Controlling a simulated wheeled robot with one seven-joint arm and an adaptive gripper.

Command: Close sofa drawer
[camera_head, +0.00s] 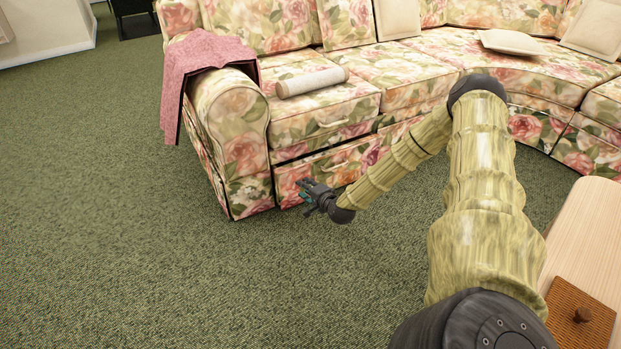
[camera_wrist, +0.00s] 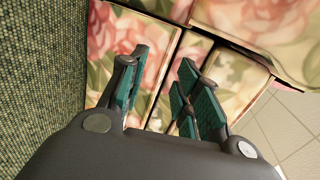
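The floral sofa (camera_head: 235,120) has a drawer front (camera_head: 288,184) low under its left seat, beside the left armrest. A dark gap runs along the top of this front; how far it stands out is hard to tell. My gripper (camera_head: 306,189) is low in front of the drawer front, near its left part. In the wrist view my gripper (camera_wrist: 160,82) has its fingers spread with nothing between them. Floral panels (camera_wrist: 115,40) with dark seams lie close behind the fingertips. I cannot tell whether a finger touches them.
A pink cloth (camera_head: 205,65) hangs over the armrest, and a pale roll (camera_head: 311,82) lies on the left seat. Cushions (camera_head: 512,42) rest on the sofa. A wooden table (camera_head: 585,235) stands at the right. Green carpet (camera_head: 110,220) is clear at the left.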

